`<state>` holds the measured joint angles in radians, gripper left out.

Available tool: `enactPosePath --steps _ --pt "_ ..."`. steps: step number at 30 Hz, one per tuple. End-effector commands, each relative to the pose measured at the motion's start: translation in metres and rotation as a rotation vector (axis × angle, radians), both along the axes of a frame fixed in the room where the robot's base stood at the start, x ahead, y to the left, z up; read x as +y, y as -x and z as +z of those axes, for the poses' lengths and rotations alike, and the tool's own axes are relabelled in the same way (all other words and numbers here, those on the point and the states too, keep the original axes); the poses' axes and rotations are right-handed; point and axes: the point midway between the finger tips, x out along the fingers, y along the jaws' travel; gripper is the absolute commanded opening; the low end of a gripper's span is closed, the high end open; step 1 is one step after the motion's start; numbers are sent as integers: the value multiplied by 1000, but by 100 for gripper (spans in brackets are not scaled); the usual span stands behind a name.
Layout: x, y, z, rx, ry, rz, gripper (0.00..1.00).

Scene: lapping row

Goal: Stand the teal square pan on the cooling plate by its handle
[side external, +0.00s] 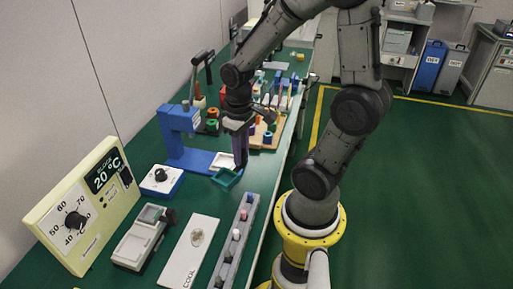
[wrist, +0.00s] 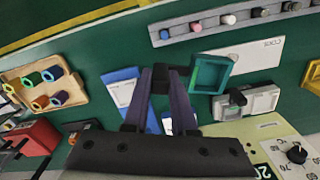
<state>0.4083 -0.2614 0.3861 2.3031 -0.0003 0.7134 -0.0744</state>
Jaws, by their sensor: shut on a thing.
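The teal square pan (side external: 227,178) is a shallow open tray, seen just below my gripper (side external: 240,167). In the wrist view, my gripper (wrist: 172,73) is shut at the pan's left side, and the teal pan (wrist: 210,73) sticks out to the right of the fingertips. The cooling plate (side external: 188,262) is a white slab marked COOL, nearer the camera, with a round grey spot. The cooling plate (wrist: 263,50) also shows beyond the pan in the wrist view.
The blue stand (side external: 178,130) with a white square on its base is beside my gripper. A grey two-part box (side external: 138,240), a dial box (side external: 161,181) and a cream temperature panel (side external: 85,210) stand left. A grey rail with several pegs (side external: 233,240) lies right of the plate.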

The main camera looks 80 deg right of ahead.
Motion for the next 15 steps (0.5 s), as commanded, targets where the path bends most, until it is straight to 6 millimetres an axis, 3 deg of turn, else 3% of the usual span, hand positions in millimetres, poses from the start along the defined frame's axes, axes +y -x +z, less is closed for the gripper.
enactPosePath --steps 15 --pt "68 -58 -18 1 0 1292 0"
